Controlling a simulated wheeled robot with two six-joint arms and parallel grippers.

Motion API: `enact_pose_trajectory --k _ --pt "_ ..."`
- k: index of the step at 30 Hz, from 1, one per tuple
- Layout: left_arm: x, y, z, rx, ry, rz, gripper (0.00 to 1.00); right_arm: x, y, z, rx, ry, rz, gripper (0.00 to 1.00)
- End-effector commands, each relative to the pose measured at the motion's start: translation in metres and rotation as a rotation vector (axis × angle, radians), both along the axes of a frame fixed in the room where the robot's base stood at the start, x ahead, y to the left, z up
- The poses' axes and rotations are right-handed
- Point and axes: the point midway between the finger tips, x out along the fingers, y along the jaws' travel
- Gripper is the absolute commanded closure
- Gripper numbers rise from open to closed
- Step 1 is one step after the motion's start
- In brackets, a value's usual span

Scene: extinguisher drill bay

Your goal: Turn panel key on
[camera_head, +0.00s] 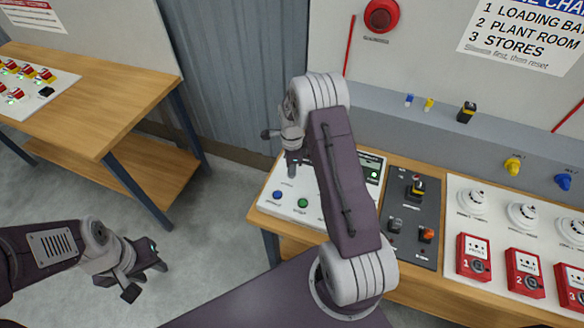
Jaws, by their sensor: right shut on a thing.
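The white control panel (271,204) lies on the workbench in the middle, with a blue button (278,195), a green button (303,203) and a small lit display (372,174). My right gripper (291,166) reaches down over the panel's back left part. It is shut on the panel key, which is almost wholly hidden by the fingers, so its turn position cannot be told. My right arm covers the middle of the panel. My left gripper (146,276) is open and empty, over the floor at lower left, away from the bench.
A dark panel (402,241) with switches sits right of the white panel. Further right are red call points (473,257) and round white devices (472,202). Small blue (409,100) and yellow (429,104) items are on the grey ledge. A wooden table (118,88) stands left.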

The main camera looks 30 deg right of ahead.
Motion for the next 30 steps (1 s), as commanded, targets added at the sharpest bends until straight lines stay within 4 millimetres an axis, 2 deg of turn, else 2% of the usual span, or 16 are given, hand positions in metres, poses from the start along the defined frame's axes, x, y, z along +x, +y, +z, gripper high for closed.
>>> enact_pose_trajectory --k 5,8,9,19,30 --pt "0.0 0.0 0.001 0.0 0.0 0.0 0.64 0.004 -0.001 0.003 -0.002 -0.012 -0.003 1.0" --pt "0.0 0.0 0.001 0.0 0.0 0.0 0.64 0.004 -0.001 0.003 -0.002 -0.011 -0.002 0.75" --pt "0.0 0.0 0.001 0.0 0.0 0.0 0.64 0.003 -0.001 0.003 -0.002 -0.01 -0.002 0.73" --pt "0.0 0.0 -0.002 0.0 0.0 0.0 0.64 0.002 -0.001 0.006 -0.001 -0.007 -0.001 0.73" --pt "0.0 0.0 -0.017 0.0 0.0 0.0 0.64 0.002 0.0 0.079 -0.003 -0.01 -0.001 0.73"
